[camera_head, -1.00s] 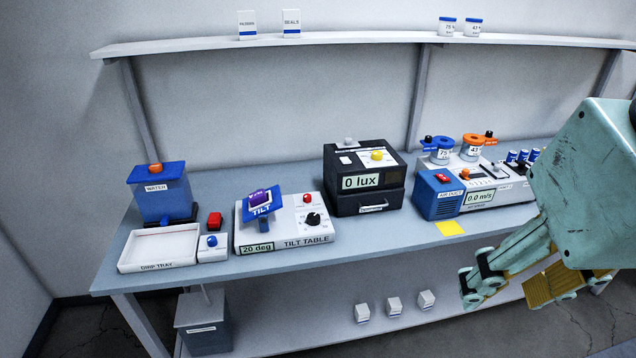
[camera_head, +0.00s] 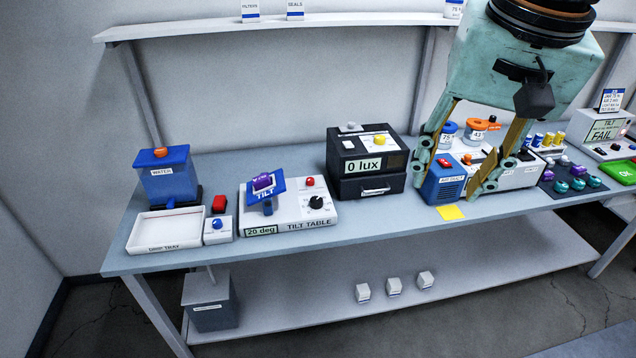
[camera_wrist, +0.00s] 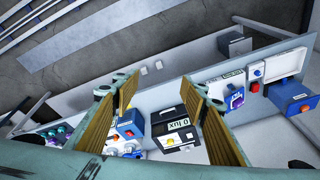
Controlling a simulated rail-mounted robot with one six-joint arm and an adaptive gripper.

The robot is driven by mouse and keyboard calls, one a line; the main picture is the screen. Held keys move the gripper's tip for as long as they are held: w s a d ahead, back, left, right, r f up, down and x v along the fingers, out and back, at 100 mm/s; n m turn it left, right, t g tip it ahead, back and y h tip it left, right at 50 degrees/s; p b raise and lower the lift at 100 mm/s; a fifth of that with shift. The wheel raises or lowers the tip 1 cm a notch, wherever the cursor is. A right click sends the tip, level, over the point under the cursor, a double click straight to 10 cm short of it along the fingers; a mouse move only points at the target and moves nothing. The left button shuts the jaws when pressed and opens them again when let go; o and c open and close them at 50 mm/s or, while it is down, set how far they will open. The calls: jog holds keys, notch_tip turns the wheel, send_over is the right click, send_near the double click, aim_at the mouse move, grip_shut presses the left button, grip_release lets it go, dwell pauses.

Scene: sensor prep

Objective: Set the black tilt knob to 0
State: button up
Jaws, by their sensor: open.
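The black tilt knob (camera_head: 316,202) sits on the right side of the white tilt table box (camera_head: 300,213). The box's display (camera_head: 262,230) reads 20 deg. A blue tilted plate (camera_head: 265,193) marked TILT carries a purple piece (camera_head: 263,181), left of the knob. My gripper (camera_head: 447,190) is open and empty, in front of the blue air duct unit, well to the right of the knob. In the wrist view my gripper's two fingers (camera_wrist: 158,100) are spread wide. The tilt table (camera_wrist: 226,82) shows there beyond the right finger; its knob is too small to make out.
The black 0 lux box (camera_head: 367,165) stands between the tilt table and my gripper. The blue air duct unit (camera_head: 443,182) is behind my fingers. A drip tray (camera_head: 166,230), blue water tank (camera_head: 167,178) and red button (camera_head: 219,204) are at left. The table's front strip is mostly clear.

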jog(key=w+a+m+p, duration=0.2)
jog(key=w+a, duration=0.2)
jog(key=w, duration=0.8)
jog(key=m+g+p, duration=0.2)
jog(key=m+p, duration=0.5)
jog(key=m, duration=0.1)
send_over(316, 200)
notch_tip(316, 200, down, 27)
jog(key=shift+s+d+r, duration=0.2)
jog(key=shift+s, duration=0.15)
jog(key=shift+f, duration=0.1)
jog(key=shift+w+a+f+p, duration=0.1)
jog(key=shift+w+f+p, duration=0.1)
jog(key=shift+f, duration=3.2)
jog(key=shift+w+a+f+p, duration=0.1)
jog(key=shift+w+f+p, duration=0.05)
jog(key=shift+f, duration=3.2)
